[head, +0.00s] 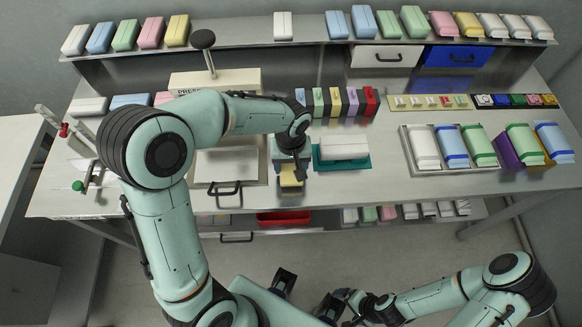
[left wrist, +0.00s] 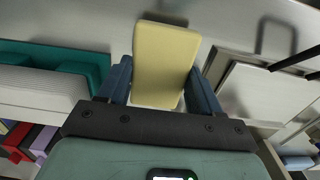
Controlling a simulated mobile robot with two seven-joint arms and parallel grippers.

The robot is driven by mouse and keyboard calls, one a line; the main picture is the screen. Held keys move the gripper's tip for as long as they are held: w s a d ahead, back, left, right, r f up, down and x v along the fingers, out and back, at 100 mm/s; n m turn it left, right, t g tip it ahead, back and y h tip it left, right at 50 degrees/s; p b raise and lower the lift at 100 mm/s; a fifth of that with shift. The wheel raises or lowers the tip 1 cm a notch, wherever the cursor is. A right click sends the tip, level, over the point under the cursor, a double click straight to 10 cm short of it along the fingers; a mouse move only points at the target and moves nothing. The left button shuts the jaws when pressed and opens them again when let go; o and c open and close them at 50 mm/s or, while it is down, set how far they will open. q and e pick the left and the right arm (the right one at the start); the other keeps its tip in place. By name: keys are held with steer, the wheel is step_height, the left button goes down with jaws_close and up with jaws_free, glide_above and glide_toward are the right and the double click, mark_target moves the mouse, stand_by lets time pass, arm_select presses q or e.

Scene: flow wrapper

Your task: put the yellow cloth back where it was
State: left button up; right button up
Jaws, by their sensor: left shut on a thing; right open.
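My left gripper (head: 291,168) is shut on the yellow cloth (head: 291,181), a flat folded block, over the front middle of the table. In the left wrist view the yellow cloth (left wrist: 165,60) sits between the blue fingers, its far end extending past them. I cannot tell whether it touches the table surface. My left forearm hides part of the table behind. My right gripper (head: 334,305) is low at the front, away from the table, open and empty as far as it shows.
A teal tray (head: 323,164) with a white block (head: 343,148) stands just right of the cloth. A metal plate with a black handle (head: 224,188) lies to its left. Coloured blocks stand behind, and a grey tray (head: 437,170) of packs stands at right. A shelf (head: 240,45) runs along the back.

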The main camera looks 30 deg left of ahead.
mark_target(291, 168)
arm_select(q)
steer(key=shift+f, duration=1)
steer(key=shift+f, duration=0.15)
steer(key=o, duration=1)
step_height(291, 168, up, 12)
steer(key=shift+r+p, duration=0.2)
steer(key=shift+p, duration=0.4)
